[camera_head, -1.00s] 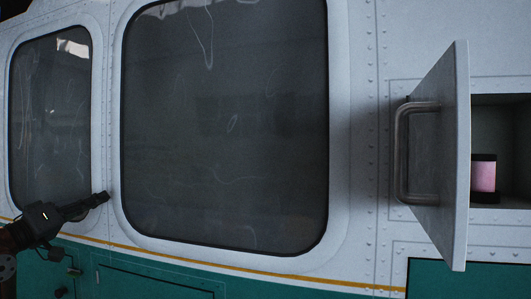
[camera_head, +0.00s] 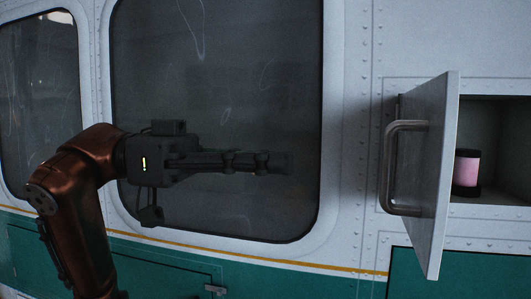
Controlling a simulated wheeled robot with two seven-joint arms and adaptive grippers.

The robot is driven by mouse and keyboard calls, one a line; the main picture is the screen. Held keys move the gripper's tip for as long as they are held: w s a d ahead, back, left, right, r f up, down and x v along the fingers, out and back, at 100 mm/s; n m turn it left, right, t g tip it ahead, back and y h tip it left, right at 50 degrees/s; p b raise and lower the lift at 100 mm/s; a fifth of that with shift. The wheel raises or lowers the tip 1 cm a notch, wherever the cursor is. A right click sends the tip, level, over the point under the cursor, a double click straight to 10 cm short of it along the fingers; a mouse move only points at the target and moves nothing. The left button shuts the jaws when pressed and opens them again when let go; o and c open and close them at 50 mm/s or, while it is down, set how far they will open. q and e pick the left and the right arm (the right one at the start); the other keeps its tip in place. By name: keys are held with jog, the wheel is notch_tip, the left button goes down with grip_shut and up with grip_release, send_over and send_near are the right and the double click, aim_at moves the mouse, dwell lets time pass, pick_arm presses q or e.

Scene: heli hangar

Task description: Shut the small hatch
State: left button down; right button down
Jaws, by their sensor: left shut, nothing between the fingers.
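The small hatch (camera_head: 440,175) is a light grey door standing open at the right of the head view, swung out from the helicopter's side. Its metal bar handle (camera_head: 390,170) is on the face turned to the left. Behind the door is an open compartment (camera_head: 495,125) with a pink and black cylinder (camera_head: 467,172) inside. My left gripper (camera_head: 285,162) is shut and empty, in front of the large window, pointing right. It is left of the hatch handle and apart from it. My right gripper is not in view.
A large dark window (camera_head: 225,60) and a smaller one (camera_head: 40,90) are set in the white riveted fuselage. A yellow stripe and green lower panels (camera_head: 290,285) run below. The space between my left gripper and the hatch looks clear.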

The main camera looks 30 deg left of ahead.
pick_arm(q)
jog(key=p+x, duration=0.2)
jog(key=x, duration=0.8)
